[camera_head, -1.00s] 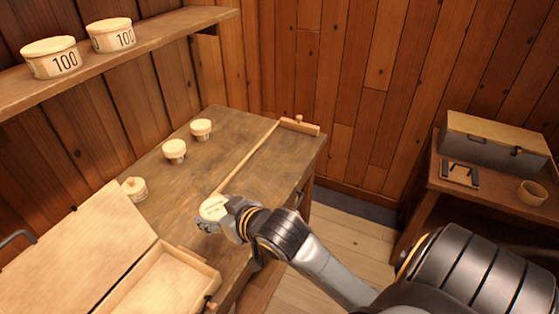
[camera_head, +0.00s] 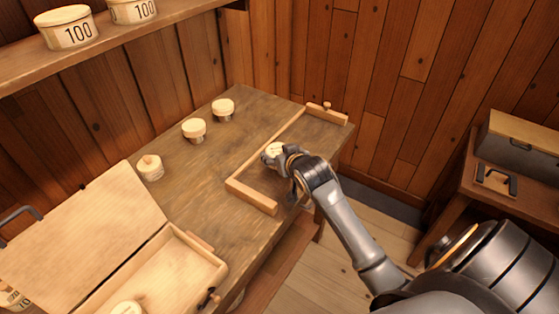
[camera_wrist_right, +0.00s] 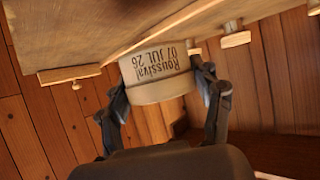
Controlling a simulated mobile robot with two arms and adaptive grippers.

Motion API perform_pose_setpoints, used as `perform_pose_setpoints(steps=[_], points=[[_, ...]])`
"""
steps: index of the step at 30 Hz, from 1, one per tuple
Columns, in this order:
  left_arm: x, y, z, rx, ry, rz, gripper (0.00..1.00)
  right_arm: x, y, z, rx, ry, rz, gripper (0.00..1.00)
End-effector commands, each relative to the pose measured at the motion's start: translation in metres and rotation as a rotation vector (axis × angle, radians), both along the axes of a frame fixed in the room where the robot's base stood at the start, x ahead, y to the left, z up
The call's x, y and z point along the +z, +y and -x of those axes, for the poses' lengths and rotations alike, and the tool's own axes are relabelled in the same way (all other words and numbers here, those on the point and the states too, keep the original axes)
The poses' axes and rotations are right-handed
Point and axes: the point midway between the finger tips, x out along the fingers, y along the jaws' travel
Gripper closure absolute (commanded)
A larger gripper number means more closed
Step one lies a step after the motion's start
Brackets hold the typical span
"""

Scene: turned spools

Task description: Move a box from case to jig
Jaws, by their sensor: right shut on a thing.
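My right gripper (camera_head: 276,158) is shut on a small round pale box (camera_head: 273,148). In the right wrist view the box (camera_wrist_right: 157,76) shows printing, "Roussival 07 JUL 26", between the two fingers (camera_wrist_right: 163,92). The jig (camera_head: 252,196), a wooden frame with a long strip and two end pieces, lies on the bench. The box is over the jig's area, between the end pieces and near the long strip; I cannot tell whether it touches the bench. The open case (camera_head: 205,262) is at the lower left, with another round box (camera_head: 128,308) partly visible inside. My left gripper is not in view.
Several small lidded round containers (camera_head: 194,129) stand along the back of the bench (camera_head: 205,170). A shelf (camera_head: 110,45) above holds two tubs marked 100 (camera_head: 68,28). A side table at right carries a closed chest (camera_head: 518,145). The bench between containers and jig is clear.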

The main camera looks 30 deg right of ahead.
Motion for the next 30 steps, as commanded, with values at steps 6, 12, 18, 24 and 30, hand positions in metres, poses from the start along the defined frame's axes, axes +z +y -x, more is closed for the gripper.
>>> perform_pose_setpoints(steps=[6, 12, 18, 24, 30], points=[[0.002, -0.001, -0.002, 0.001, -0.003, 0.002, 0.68, -0.027, -0.014, -0.019, 0.000, -0.002, 0.001, 0.62], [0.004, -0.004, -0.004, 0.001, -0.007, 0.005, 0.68, -0.042, -0.019, -0.026, 0.001, 0.000, 0.000, 0.62], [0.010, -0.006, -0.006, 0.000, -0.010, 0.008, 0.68, -0.066, -0.018, -0.025, 0.002, -0.001, 0.000, 0.62], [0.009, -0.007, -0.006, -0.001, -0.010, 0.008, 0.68, -0.068, -0.018, -0.025, 0.002, -0.003, 0.001, 0.62], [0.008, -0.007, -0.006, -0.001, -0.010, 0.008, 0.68, -0.071, -0.018, -0.025, 0.001, -0.002, 0.001, 0.33]])
